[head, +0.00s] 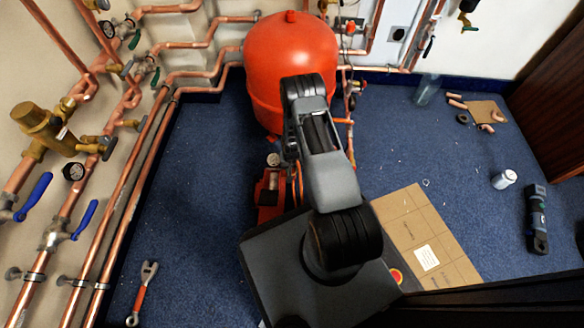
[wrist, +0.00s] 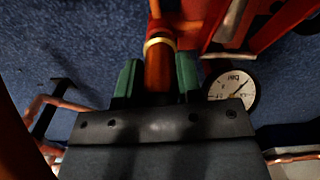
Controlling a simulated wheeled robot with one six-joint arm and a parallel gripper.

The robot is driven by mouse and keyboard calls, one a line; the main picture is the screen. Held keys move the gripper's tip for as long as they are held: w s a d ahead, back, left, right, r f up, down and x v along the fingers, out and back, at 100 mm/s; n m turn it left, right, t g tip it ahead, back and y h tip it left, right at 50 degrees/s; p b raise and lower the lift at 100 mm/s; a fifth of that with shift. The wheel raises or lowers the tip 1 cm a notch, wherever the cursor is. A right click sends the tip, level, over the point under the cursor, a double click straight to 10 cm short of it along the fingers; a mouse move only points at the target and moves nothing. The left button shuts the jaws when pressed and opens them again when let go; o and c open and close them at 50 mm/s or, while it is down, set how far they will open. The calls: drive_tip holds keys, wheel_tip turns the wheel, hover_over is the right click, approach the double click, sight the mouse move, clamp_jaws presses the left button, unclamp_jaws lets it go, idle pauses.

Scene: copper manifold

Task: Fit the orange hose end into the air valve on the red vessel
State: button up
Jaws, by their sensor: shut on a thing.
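The red vessel (head: 290,55) stands against the back wall in the head view, partly covered by my arm. In the wrist view my gripper (wrist: 158,78), with green fingertips, is shut on the orange hose end (wrist: 158,70). A brass-coloured ring (wrist: 160,42) sits around the orange piece just beyond the fingertips. In the head view, part of the orange hose (head: 298,185) shows beside my arm, near the red pump (head: 268,195). I cannot make out the air valve in either view. My fingertips are hidden in the head view.
A round pressure gauge (wrist: 232,90) is close to the right fingertip in the wrist view. Copper pipes and valves (head: 130,95) line the left wall. A wrench (head: 141,293), a cardboard sheet (head: 425,235) and a bottle (head: 504,179) lie on the blue carpet.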

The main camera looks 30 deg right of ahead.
drive_tip(key=shift+f, duration=0.75)
idle(0.3)
drive_tip(key=o, duration=1)
drive_tip(key=shift+o, duration=0.2)
drive_tip(key=shift+r, duration=0.15)
wheel_tip(320, 180, up, 14)
drive_tip(key=p, duration=0.6)
drive_tip(key=shift+f, duration=0.2)
